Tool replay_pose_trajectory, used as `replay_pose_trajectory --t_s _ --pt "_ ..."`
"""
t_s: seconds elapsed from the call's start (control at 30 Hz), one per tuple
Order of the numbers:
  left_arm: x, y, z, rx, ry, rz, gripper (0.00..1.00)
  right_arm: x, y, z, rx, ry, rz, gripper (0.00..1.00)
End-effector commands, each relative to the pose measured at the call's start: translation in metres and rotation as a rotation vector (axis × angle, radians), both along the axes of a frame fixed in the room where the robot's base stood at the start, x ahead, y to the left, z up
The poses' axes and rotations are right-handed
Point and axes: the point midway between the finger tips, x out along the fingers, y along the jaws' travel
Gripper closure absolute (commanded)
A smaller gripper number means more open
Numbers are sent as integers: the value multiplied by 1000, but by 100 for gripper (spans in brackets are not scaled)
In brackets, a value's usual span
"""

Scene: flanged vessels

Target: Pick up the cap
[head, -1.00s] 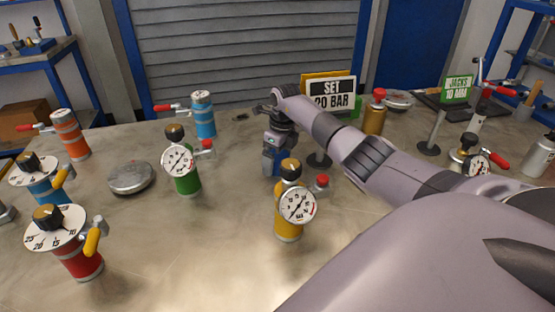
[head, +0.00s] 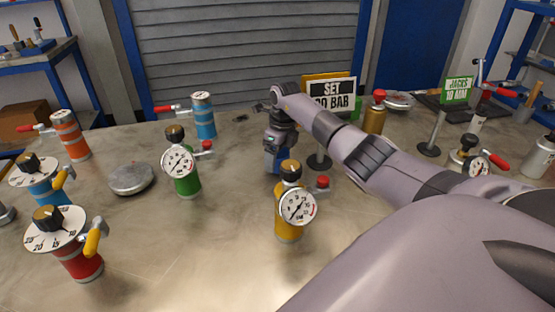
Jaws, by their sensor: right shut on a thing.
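My right gripper (head: 273,166) points down over the table, behind and left of the yellow vessel (head: 288,222). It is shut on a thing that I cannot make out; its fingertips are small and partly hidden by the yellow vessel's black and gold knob. I cannot identify a cap for sure. A flat grey round disc (head: 132,179) lies on the table at left, apart from the gripper. My left gripper is not in view.
A green vessel (head: 187,184) with a gauge stands left of my gripper. A "SET 20 BAR" sign (head: 331,97) and a gold cylinder (head: 375,119) stand behind my arm. The front middle is clear.

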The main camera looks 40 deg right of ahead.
Motion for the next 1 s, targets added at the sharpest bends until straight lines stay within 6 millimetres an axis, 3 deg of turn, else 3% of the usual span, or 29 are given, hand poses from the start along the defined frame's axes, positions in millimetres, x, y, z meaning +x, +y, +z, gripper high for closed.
replay_pose_trajectory --t_s 1.0 --pt "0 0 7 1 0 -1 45 0 0 227 -1 -3 0 56"
